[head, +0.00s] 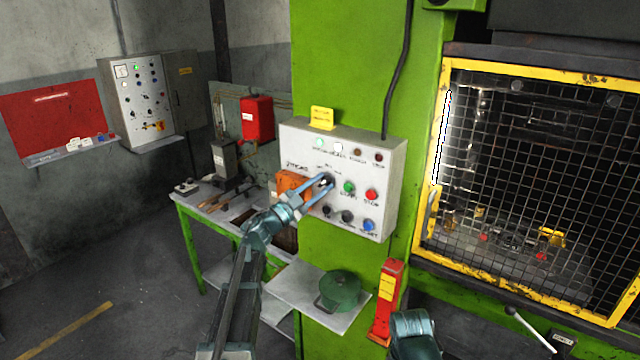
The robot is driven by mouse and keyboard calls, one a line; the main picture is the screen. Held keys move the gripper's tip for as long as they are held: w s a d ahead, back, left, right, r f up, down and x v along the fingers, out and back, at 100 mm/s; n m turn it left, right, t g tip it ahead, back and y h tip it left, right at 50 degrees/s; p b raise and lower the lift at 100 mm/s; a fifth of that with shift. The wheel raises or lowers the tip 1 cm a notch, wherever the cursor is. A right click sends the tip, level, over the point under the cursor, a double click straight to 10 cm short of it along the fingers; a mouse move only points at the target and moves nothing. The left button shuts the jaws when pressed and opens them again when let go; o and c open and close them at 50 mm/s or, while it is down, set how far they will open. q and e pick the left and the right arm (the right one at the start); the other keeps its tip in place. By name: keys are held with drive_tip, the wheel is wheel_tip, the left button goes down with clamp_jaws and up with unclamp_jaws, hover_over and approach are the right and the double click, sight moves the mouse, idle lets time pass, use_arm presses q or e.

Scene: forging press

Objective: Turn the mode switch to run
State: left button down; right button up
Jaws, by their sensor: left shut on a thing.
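The mode switch (326,180) is a dark knob on the pale control box mounted on the green press column. My left gripper (322,186) reaches up from below, and its two blue fingers are shut on the switch. The fingers partly hide the knob, and I cannot tell which mode it points to. On the control box (293,140) a green button (348,188) and a red button (371,195) sit right of the switch. Part of my right arm shows at the bottom edge, but its gripper is out of view.
An orange box (290,183) is left of the switch, close to my left fingers. A shelf (290,284) with a green pot (339,290) is below, beside a red post (387,300). The yellow-framed mesh guard (530,190) stands at right. A workbench (190,205) stands behind left.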

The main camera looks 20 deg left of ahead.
use_arm(q)
drive_tip(key=shift+m+g, duration=0.3)
drive_tip(key=shift+m, duration=0.6)
drive_tip(key=c, duration=0.9)
unclamp_jaws()
drive_tip(key=b+v, duration=0.3)
drive_tip(key=v, duration=1)
drive_tip(key=shift+s+a+f, duration=0.2)
drive_tip(key=shift+s+a, duration=0.05)
drive_tip(key=shift+a, duration=0.05)
